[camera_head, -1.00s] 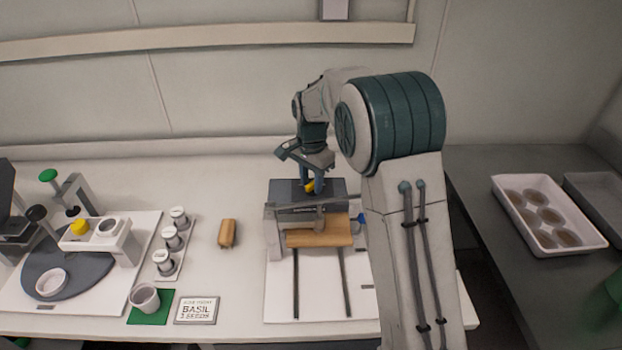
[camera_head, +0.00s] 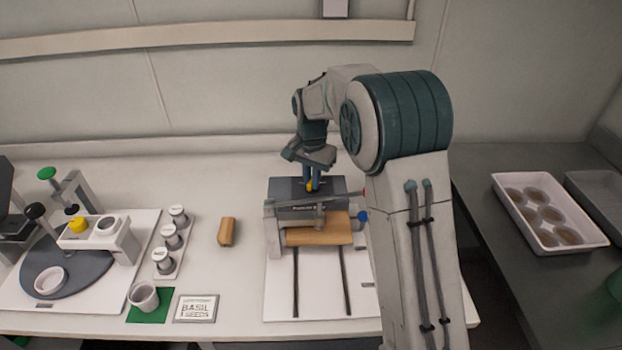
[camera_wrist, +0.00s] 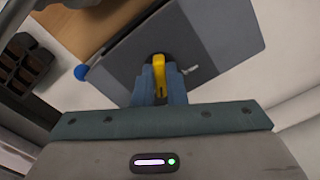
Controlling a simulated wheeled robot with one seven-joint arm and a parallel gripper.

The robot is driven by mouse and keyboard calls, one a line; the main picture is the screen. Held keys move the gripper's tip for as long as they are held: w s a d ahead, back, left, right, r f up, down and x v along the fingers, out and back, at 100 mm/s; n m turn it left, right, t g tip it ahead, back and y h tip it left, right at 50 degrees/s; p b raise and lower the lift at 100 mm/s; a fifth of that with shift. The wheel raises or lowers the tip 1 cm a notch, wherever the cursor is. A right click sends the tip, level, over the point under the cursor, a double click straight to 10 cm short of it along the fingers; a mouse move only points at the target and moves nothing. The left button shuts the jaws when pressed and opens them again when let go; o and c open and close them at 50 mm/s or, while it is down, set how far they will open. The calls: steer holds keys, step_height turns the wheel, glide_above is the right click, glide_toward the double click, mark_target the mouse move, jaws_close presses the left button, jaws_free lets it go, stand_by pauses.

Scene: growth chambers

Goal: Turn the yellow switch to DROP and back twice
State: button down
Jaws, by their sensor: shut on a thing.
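The yellow switch (camera_wrist: 161,68) sits on top of a dark grey box (camera_wrist: 125,65) and shows between my fingertips in the wrist view. In the head view the yellow switch (camera_head: 309,187) is mostly hidden by the fingers. My gripper (camera_head: 312,184) points down at the box and is shut on the switch. In the wrist view my gripper (camera_wrist: 160,85) has a blue finger on each side of the yellow handle. A small pale mark (camera_wrist: 190,70) lies beside the switch. I cannot read any DROP label.
A wooden block (camera_head: 320,236) sits in front of the box, with a blue knob (camera_head: 362,216) at its right. A loose wooden block (camera_head: 227,232), a rack of jars (camera_head: 170,262), a cup (camera_head: 144,295) and a BASIL card (camera_head: 197,309) lie left. A white tray (camera_head: 508,183) is right.

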steer(key=n, duration=0.4)
steer(key=shift+d+n+b, duration=0.1)
steer(key=shift+n+b, duration=0.2)
steer(key=shift+b, duration=0.05)
steer(key=n, duration=0.3)
steer(key=shift+d+n, duration=0.1)
steer(key=shift+n, duration=0.3)
steer(key=n, duration=0.3)
steer(key=shift+r, duration=0.1)
steer(key=shift+w+d+n, duration=0.1)
steer(key=shift+n, duration=1.9)
steer(key=c, duration=1.5)
jaws_free()
step_height(320, 180, up, 14)
steer(key=shift+f+b, duration=0.1)
steer(key=shift+b, duration=0.5)
